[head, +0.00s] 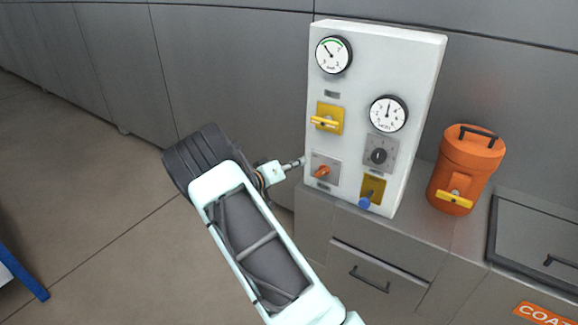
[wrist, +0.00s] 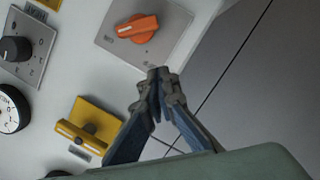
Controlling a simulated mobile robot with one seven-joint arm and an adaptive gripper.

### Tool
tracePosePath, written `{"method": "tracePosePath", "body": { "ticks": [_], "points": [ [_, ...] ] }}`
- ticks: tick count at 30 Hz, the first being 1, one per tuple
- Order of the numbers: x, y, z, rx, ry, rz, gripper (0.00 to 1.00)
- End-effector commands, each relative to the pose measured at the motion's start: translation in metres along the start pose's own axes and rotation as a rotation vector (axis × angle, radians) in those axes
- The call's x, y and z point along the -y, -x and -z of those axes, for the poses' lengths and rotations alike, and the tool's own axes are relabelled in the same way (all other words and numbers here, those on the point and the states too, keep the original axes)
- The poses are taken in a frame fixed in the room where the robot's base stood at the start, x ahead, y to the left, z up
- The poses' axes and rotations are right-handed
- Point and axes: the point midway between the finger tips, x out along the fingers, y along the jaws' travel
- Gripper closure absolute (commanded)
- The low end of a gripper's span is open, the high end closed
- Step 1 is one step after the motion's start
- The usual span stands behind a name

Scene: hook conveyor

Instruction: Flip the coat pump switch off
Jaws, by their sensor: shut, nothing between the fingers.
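A white control panel (head: 350,105) stands on the counter and carries several switches. An orange rotary switch (head: 321,171) sits on a grey plate at its lower left; it also shows in the wrist view (wrist: 137,28). A yellow-handled switch (head: 325,121) is above it and shows in the wrist view (wrist: 82,135). A blue-tipped lever (head: 365,202) on a yellow plate is at lower right. The labels are too small to read, so I cannot tell which is the coat pump switch. My gripper (head: 301,162) is shut and empty. Its fingertips (wrist: 160,78) are beside the orange switch's plate, apart from its handle.
Two round gauges (head: 334,55) (head: 388,113) and a black knob (head: 379,156) are also on the panel. An orange canister (head: 465,168) with a yellow tap stands to its right. Open floor (head: 80,180) lies left of my arm.

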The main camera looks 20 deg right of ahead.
Motion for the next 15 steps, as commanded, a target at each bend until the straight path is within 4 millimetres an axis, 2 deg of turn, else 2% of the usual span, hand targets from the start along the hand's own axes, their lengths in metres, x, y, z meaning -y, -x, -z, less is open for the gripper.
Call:
{"method": "tracePosePath", "body": {
  "ticks": [3, 9, 15],
  "points": [
    [-0.002, -0.025, 0.0, 0.002, 0.0, -0.002, 1.0],
    [-0.001, -0.03, -0.028, 0.001, 0.004, 0.0, 1.0],
    [0.0, -0.033, -0.038, 0.0, 0.001, 0.001, 1.0]
  ]
}}
